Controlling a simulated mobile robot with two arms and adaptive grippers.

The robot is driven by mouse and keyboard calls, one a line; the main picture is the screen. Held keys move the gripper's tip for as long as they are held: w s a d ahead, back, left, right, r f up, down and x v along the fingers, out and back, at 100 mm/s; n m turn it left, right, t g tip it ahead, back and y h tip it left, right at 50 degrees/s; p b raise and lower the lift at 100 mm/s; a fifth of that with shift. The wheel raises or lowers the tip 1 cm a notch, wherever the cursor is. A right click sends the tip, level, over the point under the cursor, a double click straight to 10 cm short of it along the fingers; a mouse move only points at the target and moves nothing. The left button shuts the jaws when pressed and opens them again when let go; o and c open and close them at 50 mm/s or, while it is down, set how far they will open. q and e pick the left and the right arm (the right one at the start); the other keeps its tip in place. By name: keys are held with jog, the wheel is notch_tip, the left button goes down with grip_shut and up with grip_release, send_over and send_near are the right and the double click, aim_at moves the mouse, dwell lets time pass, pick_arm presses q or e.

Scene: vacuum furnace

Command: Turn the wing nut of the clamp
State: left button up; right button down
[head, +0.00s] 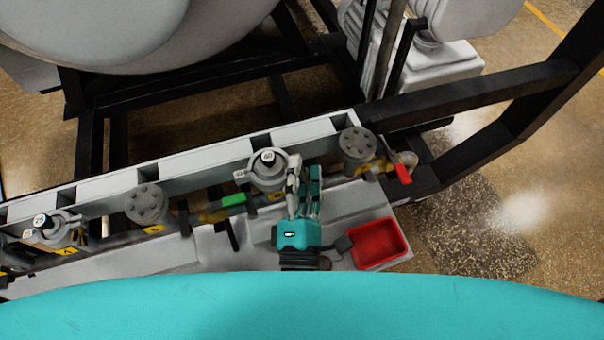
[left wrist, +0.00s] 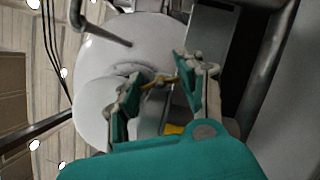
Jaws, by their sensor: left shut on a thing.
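The clamp (head: 268,168) is a light grey ring around a round fitting with a dark, numbered top on the pipe row in the head view. My left gripper (head: 305,185), with a teal body, is at the right side of this clamp. In the left wrist view, the fingers of my left gripper (left wrist: 160,88) stand on both sides of a small brass-coloured wing nut (left wrist: 158,82) and hold it between their tips. In the head view the fingers largely hide the wing nut. My right gripper is not in view.
A red tray (head: 380,244) lies right of my gripper. A green-handled valve (head: 233,199) is to the left and a red-handled one (head: 402,173) to the right. A second clamp (head: 55,229) is at the far left. Black frame bars (head: 480,93) run behind.

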pick_arm(q)
jog(key=o, duration=1.2)
jog(key=s+f, duration=0.2)
jog(key=s, duration=1)
jog(key=shift+a, duration=0.2)
jog(key=shift+w+f, duration=0.1)
